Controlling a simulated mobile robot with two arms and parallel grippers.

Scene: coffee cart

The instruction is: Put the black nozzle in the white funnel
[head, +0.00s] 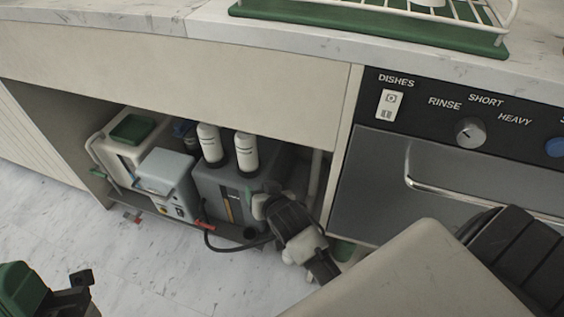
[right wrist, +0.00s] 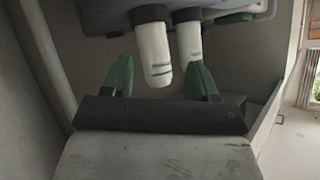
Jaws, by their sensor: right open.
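In the head view a black hose (head: 228,247) curves in front of the grey machine in the low cabinet, near a small dark round piece (head: 250,233). I cannot tell whether that piece is the black nozzle. I cannot make out a white funnel for certain in either view. My right gripper (head: 258,197) reaches into the cabinet at the grey machine's right front. In the right wrist view its green fingers (right wrist: 160,78) are apart, with nothing held between them. A white bottle (right wrist: 155,50) shows behind the gap. Part of my left gripper (head: 62,290) shows at the bottom left; its fingertips are unclear.
Two white bottles (head: 246,152) stand on the grey machine (head: 222,190). A light blue-grey box (head: 166,170) and a white container with a green lid (head: 131,129) stand to its left. The dishwasher (head: 375,185) is right of the cabinet opening. Floor (head: 130,265) in front is mostly clear.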

